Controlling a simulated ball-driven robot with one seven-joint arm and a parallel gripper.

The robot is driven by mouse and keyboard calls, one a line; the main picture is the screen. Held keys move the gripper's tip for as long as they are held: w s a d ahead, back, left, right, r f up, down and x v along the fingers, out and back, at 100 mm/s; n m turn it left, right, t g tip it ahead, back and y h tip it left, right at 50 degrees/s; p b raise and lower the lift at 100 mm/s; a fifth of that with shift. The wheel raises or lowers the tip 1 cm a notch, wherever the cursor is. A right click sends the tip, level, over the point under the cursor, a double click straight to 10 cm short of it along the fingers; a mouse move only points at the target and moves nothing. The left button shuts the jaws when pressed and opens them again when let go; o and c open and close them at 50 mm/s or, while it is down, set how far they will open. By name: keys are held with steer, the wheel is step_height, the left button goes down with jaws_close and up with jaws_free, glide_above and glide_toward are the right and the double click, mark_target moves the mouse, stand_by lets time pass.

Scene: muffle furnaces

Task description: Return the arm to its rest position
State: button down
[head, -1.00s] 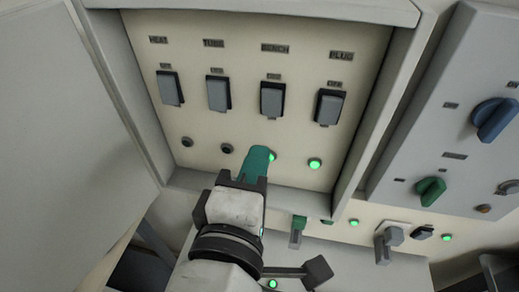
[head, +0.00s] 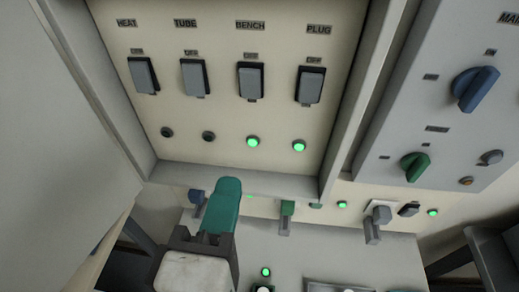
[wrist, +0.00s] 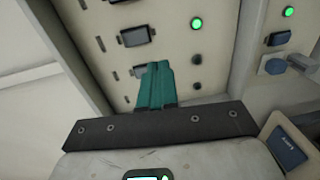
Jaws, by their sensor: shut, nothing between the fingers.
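My gripper (head: 228,184) shows in the head view with its teal fingers together and nothing between them. It is below the switch panel (head: 176,108), in front of the bench area, and apart from the switches in the picture. In the wrist view the shut teal fingers (wrist: 155,72) point up towards the panel. The panel has rocker switches labelled HEAT (head: 143,75), TUBE (head: 194,77), BENCH (head: 251,80) and PLUG (head: 310,85). The lamps under BENCH (head: 253,141) and PLUG (head: 299,146) glow green; the lamps under HEAT (head: 167,132) and TUBE (head: 208,136) are dark.
An open grey cabinet door (head: 55,110) stands on the left. A grey panel on the right carries a blue knob (head: 475,89) and a green knob (head: 415,166). Small valves or levers (head: 287,208) line the wall below the cabinet.

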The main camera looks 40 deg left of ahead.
steer(key=w+d+f+m+g+h, duration=0.35)
steer(key=w+d+f+m, duration=0.25)
steer(key=d+f, duration=0.55)
steer(key=w+d+f+m+g+h, duration=0.2)
steer(key=w+d+f+m+h, duration=0.35)
steer(key=d+f, duration=0.55)
steer(key=s+d+f+m+g+h, duration=0.1)
steer(key=s+d+f+m+g, duration=0.2)
steer(key=d, duration=0.4)
steer(key=s+d+f+m+g, duration=0.1)
steer(key=s+d+f+m, duration=0.15)
steer(key=d+f, duration=0.35)
steer(key=s+d+f+m+g, duration=0.4)
steer(key=s+d+f+m, duration=0.2)
steer(key=s, duration=0.4)
steer(key=shift+s+d+f+m+y, duration=0.15)
steer(key=shift+s+d+m+y, duration=0.25)
steer(key=shift+d+m, duration=0.45)
steer(key=shift+a, duration=0.1)
